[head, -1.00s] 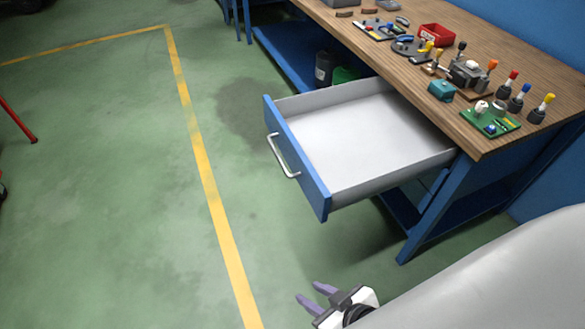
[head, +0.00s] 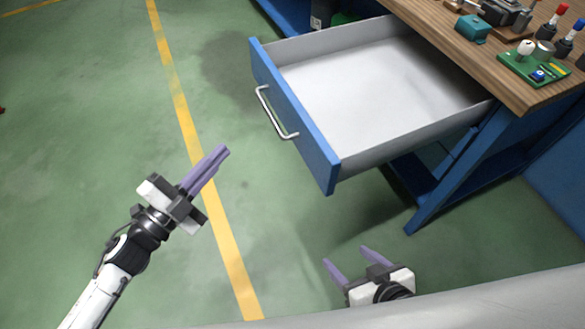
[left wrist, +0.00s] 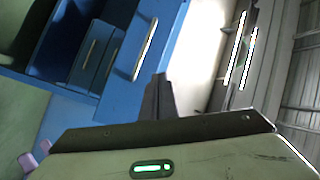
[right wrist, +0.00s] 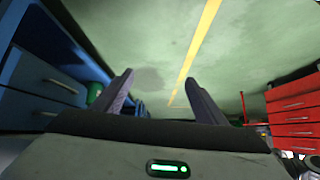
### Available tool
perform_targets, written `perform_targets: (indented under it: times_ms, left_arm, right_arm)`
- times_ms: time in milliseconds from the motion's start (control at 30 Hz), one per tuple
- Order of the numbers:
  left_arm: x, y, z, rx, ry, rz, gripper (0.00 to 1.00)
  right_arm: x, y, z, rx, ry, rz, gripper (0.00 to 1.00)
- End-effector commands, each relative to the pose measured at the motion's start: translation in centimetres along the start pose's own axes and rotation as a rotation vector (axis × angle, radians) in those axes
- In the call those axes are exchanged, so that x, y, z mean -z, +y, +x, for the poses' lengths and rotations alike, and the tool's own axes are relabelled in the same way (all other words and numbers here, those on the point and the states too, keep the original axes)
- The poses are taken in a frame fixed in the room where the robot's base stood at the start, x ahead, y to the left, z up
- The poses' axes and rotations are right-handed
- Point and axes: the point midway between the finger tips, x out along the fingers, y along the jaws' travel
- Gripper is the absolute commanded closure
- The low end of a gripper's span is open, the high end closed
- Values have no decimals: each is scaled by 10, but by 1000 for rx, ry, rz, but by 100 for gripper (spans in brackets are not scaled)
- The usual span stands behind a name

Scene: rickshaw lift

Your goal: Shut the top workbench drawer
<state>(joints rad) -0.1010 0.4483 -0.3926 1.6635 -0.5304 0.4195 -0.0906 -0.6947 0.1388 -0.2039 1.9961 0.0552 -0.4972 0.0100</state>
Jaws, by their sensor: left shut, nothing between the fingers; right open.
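The top workbench drawer (head: 370,95) is pulled out and empty, with a blue front (head: 290,115) and a silver handle (head: 275,112). My left gripper (head: 222,152) is shut and empty, left of the drawer front and apart from it. In the left wrist view the blue drawer front (left wrist: 165,35) with its handle shows beyond the shut fingers (left wrist: 158,95). My right gripper (head: 350,256) is open and empty, below the drawer's near corner. Its spread fingers also show in the right wrist view (right wrist: 160,95).
The wooden workbench top (head: 445,45) holds a teal block (head: 472,27), a green circuit board (head: 535,65) and other small parts. A blue bench leg (head: 440,190) stands right of my right gripper. A red cabinet (right wrist: 295,110) shows in the right wrist view.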

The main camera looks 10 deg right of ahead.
Motion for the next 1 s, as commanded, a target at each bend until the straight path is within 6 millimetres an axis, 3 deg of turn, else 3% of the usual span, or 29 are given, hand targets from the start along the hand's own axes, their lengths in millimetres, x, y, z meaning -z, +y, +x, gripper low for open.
perform_targets:
  times_ms: [33,100,300,467,1000]
  left_arm:
    - [-7,15,7,-38,113,140,100]
    - [-2,24,10,-98,251,294,100]
    - [-2,42,1,-225,461,529,100]
    - [5,46,9,-243,493,557,100]
    - [45,82,100,-238,490,552,100]
  right_arm:
    - [-20,0,20,6,2,-2,34]
    - [-29,-2,28,13,0,-4,34]
    - [-37,-3,37,19,4,-9,34]
    - [-31,-3,34,20,11,-12,34]
    - [-32,-1,36,17,16,-10,34]
